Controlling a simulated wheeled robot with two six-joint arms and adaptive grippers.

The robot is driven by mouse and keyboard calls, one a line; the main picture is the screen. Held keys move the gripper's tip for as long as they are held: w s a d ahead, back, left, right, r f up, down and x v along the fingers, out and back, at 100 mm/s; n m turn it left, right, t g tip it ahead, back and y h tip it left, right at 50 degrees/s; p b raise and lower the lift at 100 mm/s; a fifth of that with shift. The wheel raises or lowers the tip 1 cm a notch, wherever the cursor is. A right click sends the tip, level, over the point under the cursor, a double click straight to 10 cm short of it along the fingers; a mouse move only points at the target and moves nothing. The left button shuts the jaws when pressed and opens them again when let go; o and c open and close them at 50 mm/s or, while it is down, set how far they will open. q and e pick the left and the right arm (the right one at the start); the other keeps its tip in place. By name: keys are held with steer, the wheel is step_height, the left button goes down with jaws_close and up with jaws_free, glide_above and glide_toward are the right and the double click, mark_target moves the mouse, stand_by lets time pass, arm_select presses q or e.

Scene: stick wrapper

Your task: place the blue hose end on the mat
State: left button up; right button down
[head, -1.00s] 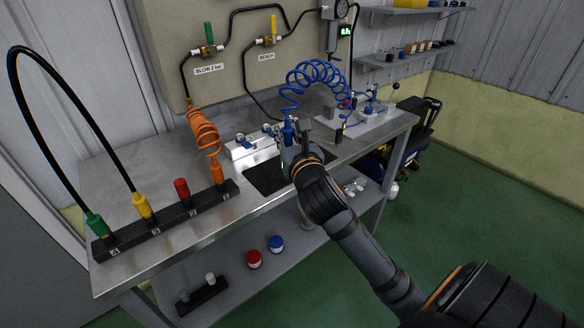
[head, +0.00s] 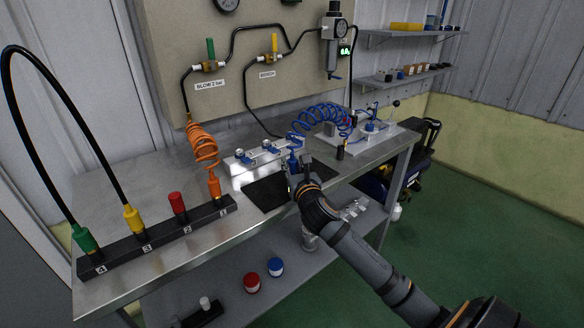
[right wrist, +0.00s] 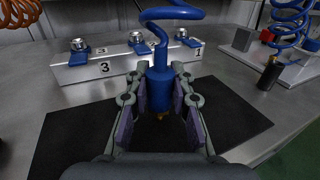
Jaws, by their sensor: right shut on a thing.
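In the head view the right gripper (head: 299,173) is at the right part of the black mat (head: 262,193). The hose end (head: 293,162) shows there just beside the fingers. The mat also shows in the right wrist view (right wrist: 75,138), under and around the gripper. I cannot tell whether the brass tip touches it. The blue coiled hose (head: 318,118) runs up and right from the hose end. My left gripper is out of view.
A white stepped block (head: 245,172) with numbered spots and blue-handled parts stands behind the mat. A black rack (head: 160,238) with coloured plugs lies at the left. An orange coiled hose (head: 203,145) hangs above it. A fixture plate (head: 365,140) is at the back right.

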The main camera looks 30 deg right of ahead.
steer(key=shift+r, duration=0.15)
steer(key=c, duration=1.2)
jaws_free()
steer(key=shift+f, duration=0.2)
steer(key=shift+o, duration=0.2)
steer(key=shift+s+r, duration=0.15)
arm_select(q)
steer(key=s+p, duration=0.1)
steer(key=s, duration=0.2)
steer(key=shift+p, duration=0.35)
arm_select(e)
steer(key=v, duration=1.1)
steer(key=shift+s+a, duration=0.2)
steer(key=shift+s, duration=0.15)
